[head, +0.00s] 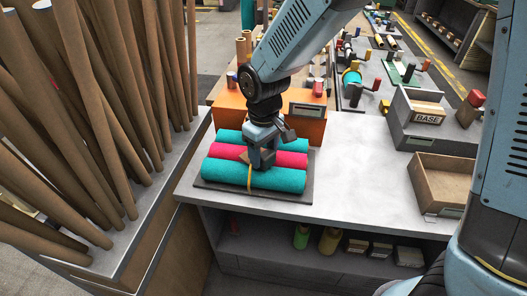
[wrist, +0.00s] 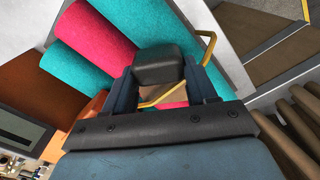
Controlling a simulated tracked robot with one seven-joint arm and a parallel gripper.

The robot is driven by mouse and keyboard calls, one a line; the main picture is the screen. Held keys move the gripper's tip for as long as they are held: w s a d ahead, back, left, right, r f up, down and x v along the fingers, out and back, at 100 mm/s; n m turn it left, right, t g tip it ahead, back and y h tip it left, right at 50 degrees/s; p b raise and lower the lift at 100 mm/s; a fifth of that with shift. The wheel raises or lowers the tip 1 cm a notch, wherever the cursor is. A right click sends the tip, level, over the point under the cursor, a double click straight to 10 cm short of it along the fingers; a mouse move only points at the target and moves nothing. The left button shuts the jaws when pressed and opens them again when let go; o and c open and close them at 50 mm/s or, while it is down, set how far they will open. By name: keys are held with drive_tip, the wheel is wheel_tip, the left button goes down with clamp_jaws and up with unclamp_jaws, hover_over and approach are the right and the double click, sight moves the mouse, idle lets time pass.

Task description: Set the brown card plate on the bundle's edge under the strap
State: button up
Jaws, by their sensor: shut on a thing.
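The bundle is a pink roll (head: 292,159) between two teal rolls (head: 285,181), lying on a dark mat (head: 210,197). A thin yellow strap (head: 249,180) runs over the front teal roll; in the wrist view the strap (wrist: 211,42) makes a loop beside my fingers. My gripper (head: 261,160) is down at the top of the bundle. In the wrist view, a dark block (wrist: 158,66) sits between its fingers, with the brown card plate (wrist: 158,94) partly showing below. My gripper is shut on the plate. Its contact with the bundle is hidden.
An orange box (head: 232,112) stands behind the bundle. Brown tubes (head: 100,110) lean at the left. A wooden tray (head: 441,181) and a bin labelled BASE (head: 428,118) stand at the right. The grey tabletop (head: 360,160) between is clear.

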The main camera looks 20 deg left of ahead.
drive_tip(key=shift+f, duration=0.4)
idle(0.3)
drive_tip(key=o, duration=1.4)
drive_tip(key=shift+c, duration=0.2)
drive_tip(key=shift+r, duration=0.1)
wheel_tip(320, 180, up, 14)
drive_tip(key=shift+f, duration=0.25)
